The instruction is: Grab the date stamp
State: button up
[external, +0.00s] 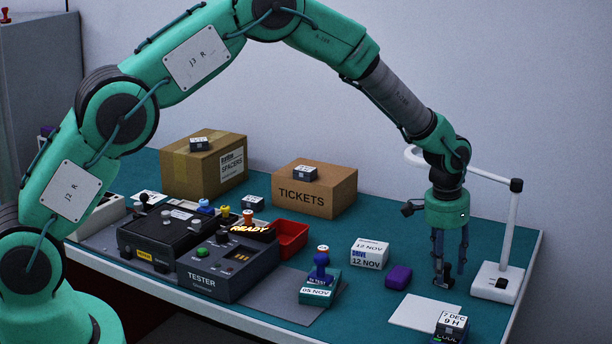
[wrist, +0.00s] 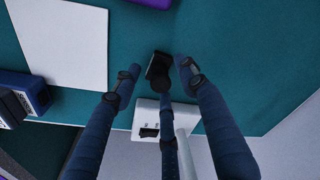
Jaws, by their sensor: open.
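A blue hand stamp (external: 321,264) with an orange-and-white top stands upright by a teal block (external: 322,284) labelled 05 NOV, on a grey mat; it best fits the date stamp, though several similar knobbed items stand farther left. Whether it rests on the block or behind it, I cannot tell. My gripper (external: 449,273) hangs fingers-down well to its right, near the lamp base. The stamp is not in the wrist view.
A white lamp base (external: 497,283) with its post stands right of my gripper. A purple block (external: 398,277), a white sheet (external: 412,312) and a 12 NOV box (external: 370,253) lie between stamp and gripper. The black tester (external: 228,267) stands left. A 7 DEC block (external: 451,326) is in front.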

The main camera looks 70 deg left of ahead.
jog(key=shift+w+f, duration=0.1)
jog(key=shift+f, duration=0.2)
dwell(0.4)
grip_shut()
